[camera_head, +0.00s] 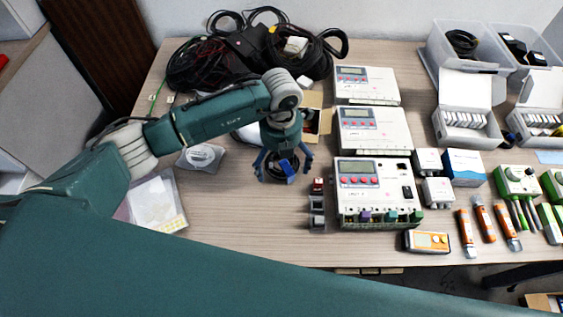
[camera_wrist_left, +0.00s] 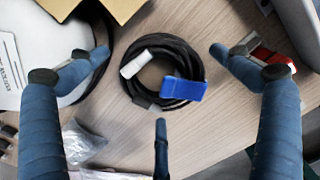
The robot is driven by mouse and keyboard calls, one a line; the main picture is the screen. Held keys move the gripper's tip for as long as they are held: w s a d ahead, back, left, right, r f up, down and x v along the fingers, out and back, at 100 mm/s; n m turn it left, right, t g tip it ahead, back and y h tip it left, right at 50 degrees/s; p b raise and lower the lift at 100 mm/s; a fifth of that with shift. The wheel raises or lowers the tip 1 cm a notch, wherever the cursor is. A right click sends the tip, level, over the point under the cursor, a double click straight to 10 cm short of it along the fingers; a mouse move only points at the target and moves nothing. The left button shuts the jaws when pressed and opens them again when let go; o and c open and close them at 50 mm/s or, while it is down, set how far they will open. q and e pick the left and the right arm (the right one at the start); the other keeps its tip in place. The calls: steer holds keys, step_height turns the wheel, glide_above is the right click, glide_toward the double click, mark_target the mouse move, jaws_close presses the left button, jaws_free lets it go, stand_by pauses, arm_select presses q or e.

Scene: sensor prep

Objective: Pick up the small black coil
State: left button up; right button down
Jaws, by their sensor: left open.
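The small black coil (camera_wrist_left: 130,78) lies on the wooden table in the left wrist view, with a blue tag (camera_wrist_left: 182,89) and a white connector on it. My left gripper (camera_wrist_left: 155,85) is open above it, with its fingers spread around the coil and apart from it. In the head view my left gripper (camera_head: 283,170) points down over the middle of the table, left of the white controller boxes. There the coil (camera_head: 284,181) is mostly hidden by the fingers, with its blue tag showing. My right gripper is not in view.
White controller boxes (camera_head: 375,131) stand right of the gripper, with small dark and red parts (camera_head: 317,205) beside them. An open cardboard box (camera_head: 316,117) is just behind. A large heap of black cables (camera_head: 205,62) fills the back left. Clear tabletop (camera_head: 230,222) lies toward the front left.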

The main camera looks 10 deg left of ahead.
arm_select(q)
steer(key=c, duration=1.4)
steer(key=shift+o, duration=0.2)
steer(key=shift+r, duration=0.1)
